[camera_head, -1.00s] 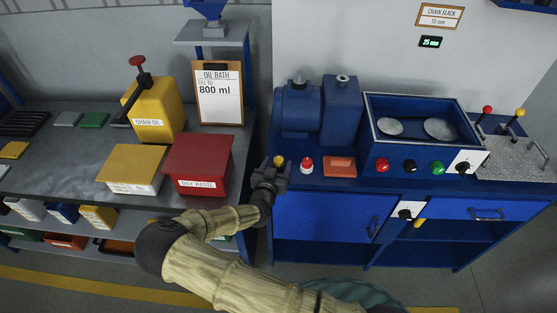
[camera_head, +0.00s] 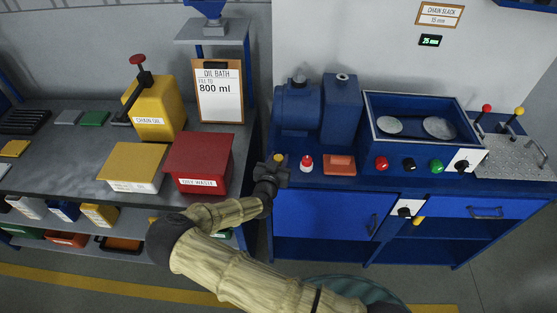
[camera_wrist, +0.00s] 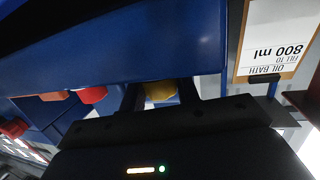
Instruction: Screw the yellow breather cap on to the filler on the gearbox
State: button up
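The yellow breather cap (camera_head: 279,158) is at the left front of the blue bench top. My gripper (camera_head: 271,168) is at the bench's front left edge, right by the cap. In the wrist view the cap (camera_wrist: 161,91) shows between the two dark fingers, which stand apart on either side of it. I cannot tell whether they touch it. The blue gearbox (camera_head: 341,112) stands at the back of the bench, right of a blue motor (camera_head: 299,108). The filler (camera_head: 343,77) is a small pale ring with a dark opening on top of the gearbox.
A red and white knob (camera_head: 306,163) and an orange block (camera_head: 340,165) lie right of the cap. A blue tank (camera_head: 417,99) stands right of the gearbox. A red oily waste box (camera_head: 199,164) and yellow chain oil can (camera_head: 153,108) stand on the left bench.

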aim_at(278, 157)
jog(key=shift+r, duration=0.15)
notch_tip(278, 157, up, 10)
jog(key=shift+f+b, duration=0.15)
jog(key=shift+b, duration=0.6)
dwell(0.3)
